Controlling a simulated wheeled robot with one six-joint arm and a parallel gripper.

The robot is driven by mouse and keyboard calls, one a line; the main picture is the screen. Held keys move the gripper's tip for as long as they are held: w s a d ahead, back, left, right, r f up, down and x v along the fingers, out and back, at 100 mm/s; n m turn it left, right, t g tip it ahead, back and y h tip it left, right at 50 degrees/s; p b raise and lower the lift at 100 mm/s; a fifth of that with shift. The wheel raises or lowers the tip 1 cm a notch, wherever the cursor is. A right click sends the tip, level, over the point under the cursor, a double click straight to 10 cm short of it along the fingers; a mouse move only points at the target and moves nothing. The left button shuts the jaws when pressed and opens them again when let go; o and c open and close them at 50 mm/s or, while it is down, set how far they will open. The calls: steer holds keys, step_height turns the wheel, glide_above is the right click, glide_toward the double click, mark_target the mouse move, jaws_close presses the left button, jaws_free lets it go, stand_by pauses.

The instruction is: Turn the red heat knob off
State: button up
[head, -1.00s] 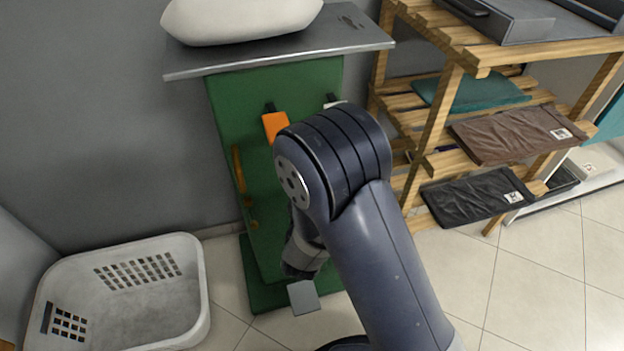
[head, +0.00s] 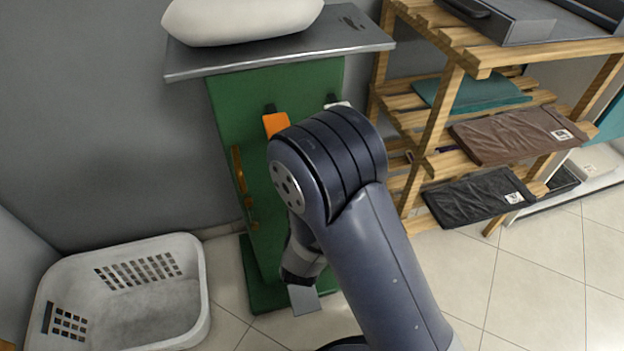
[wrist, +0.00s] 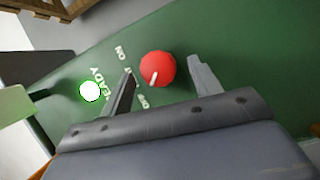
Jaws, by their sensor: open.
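The red heat knob (wrist: 157,68) is on the green panel in the wrist view, with a pale pointer mark on its face. White lettering beside it includes what looks like ON and OFF; the pointer lies nearer the OFF lettering, though its exact setting is hard to tell. My gripper (wrist: 160,80) is open, with one finger on each side of the knob and a visible gap to each. Whether the fingertips reach down to the knob's depth cannot be told. In the head view my arm hides the knob on the green cabinet (head: 235,110).
A lit white-green lamp (wrist: 90,91) sits left of the knob by READY lettering. A white basket (head: 190,290) stands at left; a wooden shelf (head: 440,110) with folded cloths stands at right.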

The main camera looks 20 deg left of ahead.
steer(key=s+d, duration=0.1)
steer(key=s, duration=0.8)
steer(key=shift+s+d+p, duration=0.25)
steer(key=shift+d+p, duration=0.05)
steer(key=shift+p, duration=0.05)
steer(key=shift+w, duration=0.1)
steer(key=w+a, duration=0.1)
steer(key=w, duration=0.9)
steer(key=shift+w+a+b, duration=0.25)
steer(key=shift+a+b, duration=0.15)
